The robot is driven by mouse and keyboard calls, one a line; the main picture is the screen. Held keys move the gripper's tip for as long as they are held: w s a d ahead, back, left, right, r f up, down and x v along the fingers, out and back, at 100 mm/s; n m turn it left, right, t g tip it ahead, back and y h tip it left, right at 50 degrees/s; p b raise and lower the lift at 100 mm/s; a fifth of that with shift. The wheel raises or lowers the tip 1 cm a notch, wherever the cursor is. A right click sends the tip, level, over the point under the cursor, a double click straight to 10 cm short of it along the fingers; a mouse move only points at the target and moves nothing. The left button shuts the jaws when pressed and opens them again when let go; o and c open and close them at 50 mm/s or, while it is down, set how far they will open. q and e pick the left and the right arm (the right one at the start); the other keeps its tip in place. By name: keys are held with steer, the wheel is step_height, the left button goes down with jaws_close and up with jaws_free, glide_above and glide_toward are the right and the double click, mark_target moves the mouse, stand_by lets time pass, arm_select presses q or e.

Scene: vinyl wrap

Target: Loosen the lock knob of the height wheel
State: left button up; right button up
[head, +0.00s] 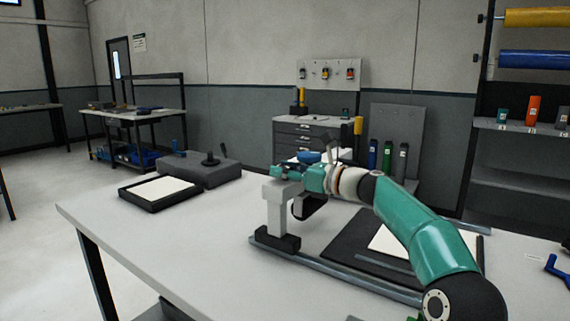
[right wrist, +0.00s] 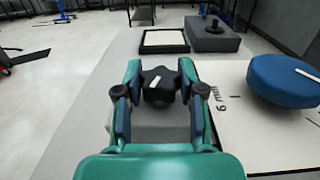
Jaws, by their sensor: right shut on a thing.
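The lock knob (right wrist: 158,92) is black and lobed with a white mark, in the middle of the right wrist view. My right gripper (right wrist: 160,70) is shut on it, one finger on each side. In the head view my right gripper (head: 284,172) is at the top of a light grey post (head: 277,212), and the knob cannot be made out there. The blue height wheel (right wrist: 284,82), with a white mark, is right of the gripper and apart from it, by a printed scale (right wrist: 228,103). My left gripper is not in view.
The post's dark foot (head: 277,243) sits on a rail along the table (head: 170,235). A black tray with a white sheet (head: 160,189) and a grey block with a black knob (head: 200,169) are at the back left. A dark mat lies right of the post.

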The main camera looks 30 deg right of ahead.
stand_by(0.3)
steer(key=o, duration=1.2)
steer(key=shift+c, duration=0.2)
steer(key=shift+s+d, duration=0.1)
steer(key=v, duration=1.1)
steer(key=shift+s+d, duration=0.15)
steer(key=shift+s, duration=0.15)
